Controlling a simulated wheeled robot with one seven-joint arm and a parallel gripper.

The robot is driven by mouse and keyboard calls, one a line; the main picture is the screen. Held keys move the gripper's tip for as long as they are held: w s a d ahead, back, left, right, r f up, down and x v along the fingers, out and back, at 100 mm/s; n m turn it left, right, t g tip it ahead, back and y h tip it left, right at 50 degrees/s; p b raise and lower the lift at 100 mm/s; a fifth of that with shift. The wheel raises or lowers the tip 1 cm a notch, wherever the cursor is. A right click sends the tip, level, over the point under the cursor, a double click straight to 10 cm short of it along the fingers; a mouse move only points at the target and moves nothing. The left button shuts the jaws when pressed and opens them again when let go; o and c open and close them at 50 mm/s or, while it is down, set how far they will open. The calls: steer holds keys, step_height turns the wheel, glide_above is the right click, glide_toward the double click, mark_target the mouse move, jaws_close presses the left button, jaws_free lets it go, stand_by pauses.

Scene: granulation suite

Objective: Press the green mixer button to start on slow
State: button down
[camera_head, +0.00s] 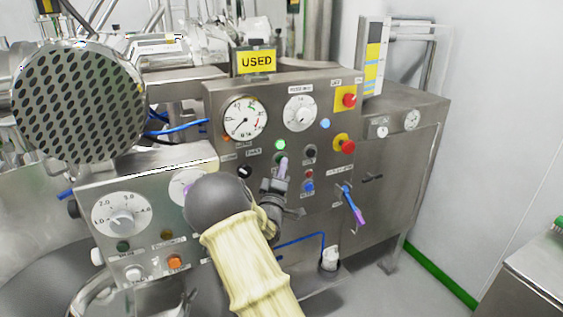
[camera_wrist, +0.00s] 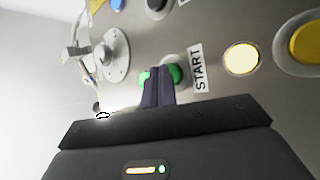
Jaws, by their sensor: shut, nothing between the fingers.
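The mixer's grey control panel (camera_head: 260,95) fills the middle of the head view. A bright green button or lamp (camera_head: 280,144) sits on it just above my gripper's tips. My gripper (camera_head: 283,164) is shut and empty, pointing at the panel. In the wrist view the shut fingers (camera_wrist: 157,92) stand directly in front of a green button (camera_wrist: 178,74) and hide its middle. Green shows on both sides of them, beside a START label (camera_wrist: 198,70). I cannot tell whether the tips touch the button.
A lit cream-yellow lamp (camera_wrist: 241,58) and a large yellow-orange button (camera_wrist: 305,43) lie right of the label. Red stop buttons on yellow plates (camera_head: 344,145) sit right on the panel. A lower left panel (camera_head: 150,220) has a dark green button (camera_head: 123,247).

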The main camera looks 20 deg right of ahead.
steer(key=shift+s, duration=0.75)
steer(key=s+b, duration=0.1)
steer(key=s, duration=0.4)
steer(key=shift+d, duration=0.1)
stand_by(0.9)
